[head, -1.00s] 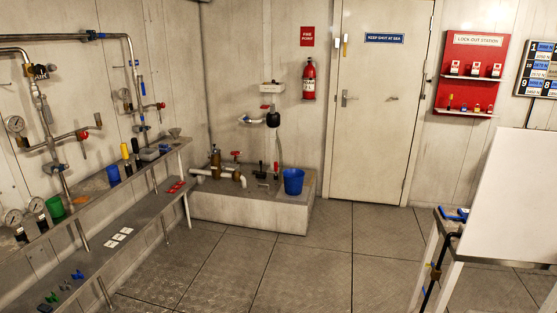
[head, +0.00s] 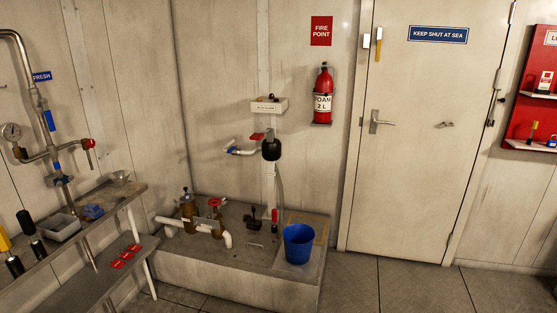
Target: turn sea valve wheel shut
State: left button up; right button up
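The sea valve wheel, which looks to be the small red handwheel (head: 215,202), sits on top of a brass valve body (head: 218,217) in the head view. The valve is on pale pipework (head: 190,225) on a low concrete plinth (head: 262,285) in the far corner. A second brass fitting (head: 188,207) stands just left of it. Whether the valve is open or shut cannot be told from here. Neither of my grippers is in view, and nothing touches the wheel.
A blue bucket (head: 298,243) stands on the plinth's right part. A steel bench (head: 140,196) with a lower shelf (head: 88,284) runs along the left wall. A red fire extinguisher (head: 323,97) hangs behind. The floor (head: 400,287) before the door (head: 410,150) is clear.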

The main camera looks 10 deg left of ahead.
aim_at(214, 201)
jog(key=i+l+u, duration=0.15)
jog(key=i+u, duration=0.25)
jog(key=i, duration=0.25)
jog(key=i+l+u, duration=0.4)
jog(key=i, duration=0.25)
jog(key=i+l+u, duration=0.5)
jog(key=i+u, duration=0.25)
jog(key=i, duration=0.25)
